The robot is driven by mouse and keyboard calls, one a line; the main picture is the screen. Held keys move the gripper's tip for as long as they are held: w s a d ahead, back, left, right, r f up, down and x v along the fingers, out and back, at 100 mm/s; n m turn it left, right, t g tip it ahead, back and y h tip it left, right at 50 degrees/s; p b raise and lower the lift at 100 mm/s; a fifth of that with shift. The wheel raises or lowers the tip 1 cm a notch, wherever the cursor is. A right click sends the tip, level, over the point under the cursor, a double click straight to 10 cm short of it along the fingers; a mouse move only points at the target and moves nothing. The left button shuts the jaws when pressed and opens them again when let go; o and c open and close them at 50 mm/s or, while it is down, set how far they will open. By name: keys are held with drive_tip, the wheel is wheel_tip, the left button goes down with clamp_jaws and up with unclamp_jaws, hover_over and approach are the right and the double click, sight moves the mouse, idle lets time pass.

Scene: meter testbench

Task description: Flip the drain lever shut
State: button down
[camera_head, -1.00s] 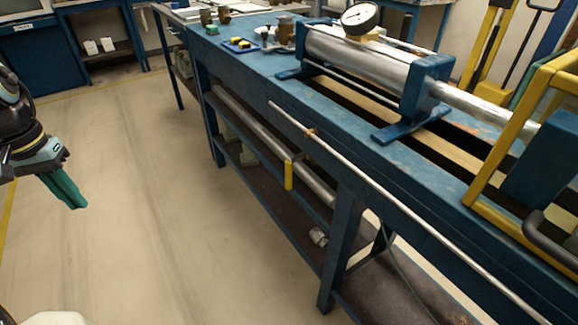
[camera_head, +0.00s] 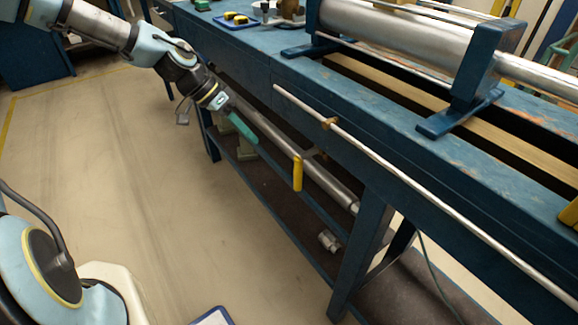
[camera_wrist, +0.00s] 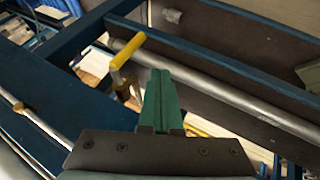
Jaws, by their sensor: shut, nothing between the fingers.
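The drain lever has a yellow handle (camera_head: 298,174) that hangs down at the front side of the blue bench, below the thin pipe. In the wrist view the yellow handle (camera_wrist: 127,50) is up and left of the fingertips, joined to a brass valve body (camera_wrist: 122,82). My gripper (camera_head: 250,136) has green fingers pressed together with nothing between them. It is left of the handle with a visible gap. In the wrist view my gripper (camera_wrist: 159,75) points toward the area right of the handle. The valve body is mostly hidden in the head view.
The blue bench (camera_head: 415,165) carries a large metal cylinder (camera_head: 400,40). A thin metal pipe (camera_head: 430,193) runs along its front edge. A thick grey pipe (camera_head: 330,185) lies behind the lever, above the lower shelf.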

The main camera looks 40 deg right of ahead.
drive_tip(key=s+d+f, duration=0.4)
drive_tip(key=s+f, duration=0.4)
drive_tip(key=shift+d+p, duration=0.35)
drive_tip(key=shift+d, duration=0.05)
